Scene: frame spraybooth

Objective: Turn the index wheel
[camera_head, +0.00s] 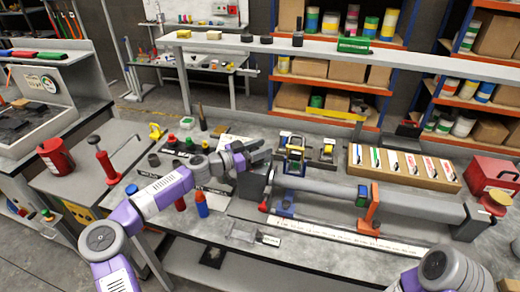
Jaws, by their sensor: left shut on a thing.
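My left gripper (258,154) is at the left end of a long grey tube fixture (340,190) on the workbench. It is shut on a dark part at the top of that end, which appears to be the index wheel (254,186). The gripper and the small scale hide much of the wheel's shape, so its turned angle cannot be told. A small red knob (263,208) sits low beside this end. My right gripper is out of view; only a part of my right arm shows at the bottom right.
Behind the tube stand small yellow and blue devices (295,150) and a wooden card box (402,166). A red case (492,175) is at the right. Bottles, including a blue one (202,205), stand near my left forearm. A shelf rail (330,52) crosses above.

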